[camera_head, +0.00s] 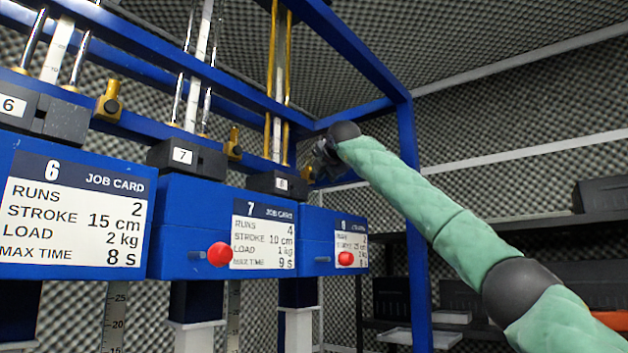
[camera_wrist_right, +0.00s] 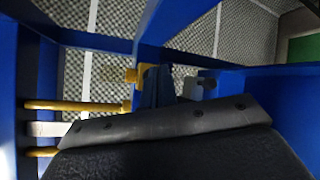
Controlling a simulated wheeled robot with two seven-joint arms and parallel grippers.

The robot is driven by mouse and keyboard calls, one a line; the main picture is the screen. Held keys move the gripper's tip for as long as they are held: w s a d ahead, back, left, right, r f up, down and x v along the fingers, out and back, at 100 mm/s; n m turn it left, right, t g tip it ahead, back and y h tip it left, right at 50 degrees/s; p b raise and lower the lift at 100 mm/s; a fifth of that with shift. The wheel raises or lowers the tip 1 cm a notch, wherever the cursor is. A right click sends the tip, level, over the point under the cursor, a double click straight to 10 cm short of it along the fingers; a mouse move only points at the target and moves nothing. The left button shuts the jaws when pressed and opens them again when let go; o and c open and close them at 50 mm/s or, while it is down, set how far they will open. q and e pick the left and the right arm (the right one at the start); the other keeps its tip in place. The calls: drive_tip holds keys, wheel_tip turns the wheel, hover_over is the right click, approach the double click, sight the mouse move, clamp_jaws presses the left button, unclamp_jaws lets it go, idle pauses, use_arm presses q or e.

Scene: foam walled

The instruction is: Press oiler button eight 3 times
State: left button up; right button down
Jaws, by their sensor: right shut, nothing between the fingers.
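The oiler beside station 8 is a small brass fitting (camera_head: 308,173) on the blue rail, just right of the black block labelled 8 (camera_head: 277,183). My right gripper (camera_head: 319,163) is at the right side of this oiler, very close to it and partly in front of it. Its fingers are shut and empty. I cannot tell whether they touch the oiler's button. In the right wrist view brass parts (camera_wrist_right: 130,76) show beyond the dark gripper body (camera_wrist_right: 170,135). My left gripper is out of view.
Similar brass oilers stand by station 6 (camera_head: 108,103) and station 7 (camera_head: 233,145). Blue boxes with job cards hang below; red knobs (camera_head: 219,254) stick out from two of them. A blue frame post (camera_head: 409,150) rises behind my right arm. Shelves (camera_head: 590,222) stand at the right.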

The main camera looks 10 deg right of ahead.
drive_tip(key=shift+s+d, duration=0.25)
drive_tip(key=shift+s, duration=0.05)
drive_tip(key=shift+s+d+b, duration=0.8)
drive_tip(key=shift+s+b, duration=0.2)
drive_tip(key=shift+s+d+b, duration=0.8)
drive_tip(key=shift+s+b, duration=0.15)
drive_tip(key=shift+s, duration=0.05)
